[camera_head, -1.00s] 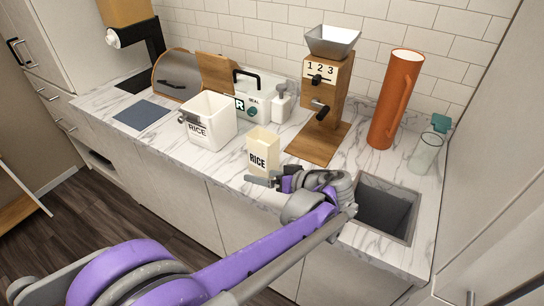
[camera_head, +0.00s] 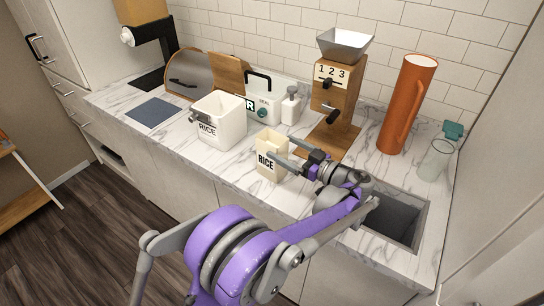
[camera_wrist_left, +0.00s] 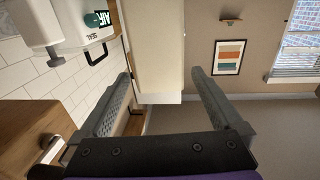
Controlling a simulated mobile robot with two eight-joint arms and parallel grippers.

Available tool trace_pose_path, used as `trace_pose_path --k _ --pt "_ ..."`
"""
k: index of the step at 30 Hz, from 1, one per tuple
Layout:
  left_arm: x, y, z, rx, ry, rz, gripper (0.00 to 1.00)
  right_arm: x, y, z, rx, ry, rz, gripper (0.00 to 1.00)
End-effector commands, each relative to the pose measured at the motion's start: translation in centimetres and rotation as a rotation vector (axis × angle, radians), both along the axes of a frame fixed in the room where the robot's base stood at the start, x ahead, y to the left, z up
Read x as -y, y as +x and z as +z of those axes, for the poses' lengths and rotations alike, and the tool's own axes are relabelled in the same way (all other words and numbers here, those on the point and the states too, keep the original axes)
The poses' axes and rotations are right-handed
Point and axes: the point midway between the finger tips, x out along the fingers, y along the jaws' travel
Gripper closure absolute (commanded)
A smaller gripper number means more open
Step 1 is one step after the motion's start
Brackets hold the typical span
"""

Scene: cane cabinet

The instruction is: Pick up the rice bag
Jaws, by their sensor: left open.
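The rice bag (camera_head: 270,168) is a cream, upright, box-like packet with RICE printed on its front. It stands on the marble counter (camera_head: 232,171) near the front edge. My left gripper (camera_head: 272,149) reaches it from the right, with its fingers at the bag's upper part. In the left wrist view, the open fingers (camera_wrist_left: 158,84) lie on either side of the pale bag (camera_wrist_left: 156,45), with a gap visible on the right side. The bag's right side is partly hidden by the gripper in the head view. My right gripper is not seen.
A white RICE canister (camera_head: 222,122) stands left of the bag. A wooden dispenser (camera_head: 336,97) with a metal hopper stands behind the gripper. An orange jug (camera_head: 405,105), a glass bottle (camera_head: 436,160) and a sink (camera_head: 398,217) are to the right. A vacuum sealer (camera_head: 262,105) stands behind.

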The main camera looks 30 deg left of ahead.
Motion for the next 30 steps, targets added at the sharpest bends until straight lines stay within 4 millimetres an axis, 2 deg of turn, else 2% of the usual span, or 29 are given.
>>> trace_pose_path --k 12,19,30 --pt "-4.9 0.9 -0.5 -0.001 -0.001 0.002 0.0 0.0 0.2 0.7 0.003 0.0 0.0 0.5" --pt "-5.0 1.0 -0.6 -0.001 -0.001 0.0 0.0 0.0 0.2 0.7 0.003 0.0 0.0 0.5" --pt "-5.0 1.0 -0.6 -0.001 -0.001 0.0 0.67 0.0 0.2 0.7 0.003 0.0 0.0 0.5"
